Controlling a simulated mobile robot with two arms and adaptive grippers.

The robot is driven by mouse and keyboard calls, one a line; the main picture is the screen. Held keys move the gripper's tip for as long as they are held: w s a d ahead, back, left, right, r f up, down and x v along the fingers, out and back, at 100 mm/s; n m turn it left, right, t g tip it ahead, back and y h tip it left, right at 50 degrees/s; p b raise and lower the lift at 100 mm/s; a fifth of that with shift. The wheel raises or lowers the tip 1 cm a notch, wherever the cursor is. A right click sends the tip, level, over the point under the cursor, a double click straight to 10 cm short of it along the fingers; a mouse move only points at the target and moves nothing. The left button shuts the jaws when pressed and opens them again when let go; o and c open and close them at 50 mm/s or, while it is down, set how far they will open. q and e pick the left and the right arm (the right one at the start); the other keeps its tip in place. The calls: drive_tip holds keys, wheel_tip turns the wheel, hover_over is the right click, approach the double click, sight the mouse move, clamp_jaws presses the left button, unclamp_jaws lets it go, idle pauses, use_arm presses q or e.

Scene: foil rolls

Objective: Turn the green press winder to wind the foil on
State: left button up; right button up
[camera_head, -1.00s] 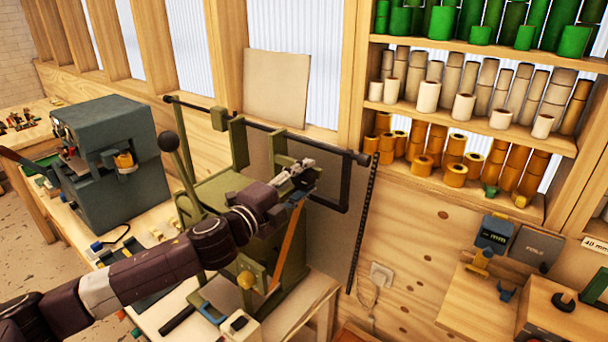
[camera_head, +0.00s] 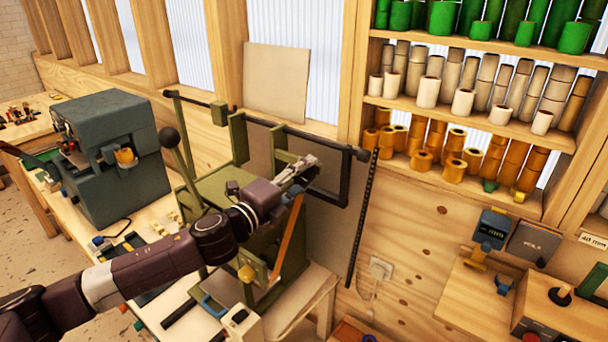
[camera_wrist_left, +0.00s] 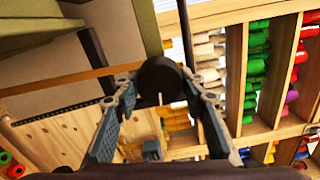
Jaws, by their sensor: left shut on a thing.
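The green press (camera_head: 215,190) stands on the bench in the middle of the head view. A long black bar (camera_head: 325,143) runs across its top, with a black crank-like frame (camera_head: 345,185) at the right end. My left gripper (camera_head: 303,170) reaches across the press from the left, to this frame. In the left wrist view its fingers (camera_wrist_left: 160,92) are shut around a dark round grip (camera_wrist_left: 158,78), apparently the winder's handle. An orange-brown strip (camera_head: 287,240) hangs down the press's front right side. The arm hides part of the press. My right gripper is not in view.
A grey-blue machine (camera_head: 105,160) stands on the bench to the left. Shelves of green, cream and orange rolls (camera_head: 455,140) are at the right. A small blue-grey device (camera_head: 493,229) stands below them.

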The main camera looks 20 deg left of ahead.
use_arm(q)
drive_tip(key=o, duration=0.9)
drive_tip(key=shift+s+f, duration=0.1)
drive_tip(key=shift+f, duration=0.1)
drive_tip(key=shift+o, duration=1.1)
drive_tip(key=shift+r, duration=0.15)
drive_tip(key=shift+s, duration=0.1)
drive_tip(key=shift+s+a, duration=0.15)
drive_tip(key=shift+s, duration=0.1)
drive_tip(key=v, duration=1.1)
drive_tip(key=shift+s, duration=0.2)
